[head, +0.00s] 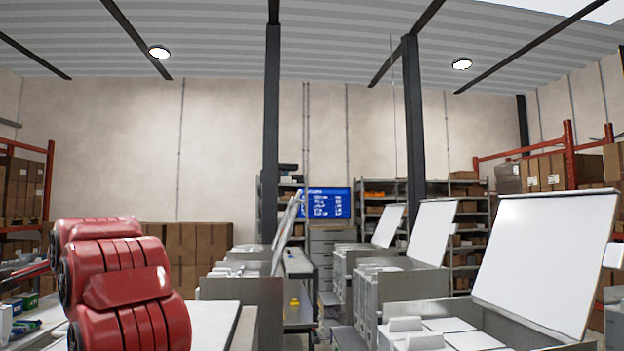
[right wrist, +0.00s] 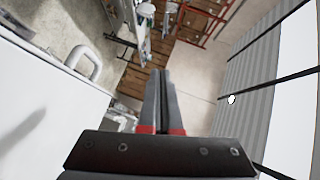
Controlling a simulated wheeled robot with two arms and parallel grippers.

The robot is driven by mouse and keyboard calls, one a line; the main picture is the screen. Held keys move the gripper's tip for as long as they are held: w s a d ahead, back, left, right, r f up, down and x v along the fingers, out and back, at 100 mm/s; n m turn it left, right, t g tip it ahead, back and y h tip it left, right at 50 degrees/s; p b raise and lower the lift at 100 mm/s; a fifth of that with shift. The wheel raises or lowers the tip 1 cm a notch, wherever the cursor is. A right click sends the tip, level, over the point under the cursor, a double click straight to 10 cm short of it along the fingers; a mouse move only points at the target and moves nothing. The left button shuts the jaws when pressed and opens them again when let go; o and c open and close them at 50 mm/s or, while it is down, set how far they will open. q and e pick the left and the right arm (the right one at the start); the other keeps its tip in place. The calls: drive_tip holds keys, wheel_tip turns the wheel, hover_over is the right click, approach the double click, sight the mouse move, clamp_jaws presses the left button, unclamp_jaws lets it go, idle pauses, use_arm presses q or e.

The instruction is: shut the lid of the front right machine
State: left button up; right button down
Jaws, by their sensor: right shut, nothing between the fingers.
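The front right machine (head: 440,312) stands at the lower right of the head view. Its large white lid (head: 545,262) is up and leans back, with its open top and white inner parts showing. My right gripper (right wrist: 160,74) shows only in the right wrist view, its two fingers together and empty. A white panel (right wrist: 45,105) with a looped handle (right wrist: 85,62) lies to the left of the fingers in that view, apart from them. I cannot tell for sure which machine part this panel is. My left gripper is not in view.
Two more machines with raised lids (head: 432,232) (head: 388,226) stand behind on the right. Another open machine (head: 245,295) stands left of the aisle. A blue screen (head: 329,203), shelves and stacked boxes (head: 195,248) line the back. Dark posts (head: 271,130) rise beyond the machines.

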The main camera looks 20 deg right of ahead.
wheel_tip(320, 180, down, 8)
drive_tip(key=a+n+g+h+b, duration=0.1)
drive_tip(key=a+h, duration=0.1)
drive_tip(key=shift+w+f+n+g, duration=0.25)
drive_tip(key=shift+w+n+g, duration=0.05)
drive_tip(key=shift+w+n, duration=0.1)
drive_tip(key=shift+a, duration=0.1)
idle(0.3)
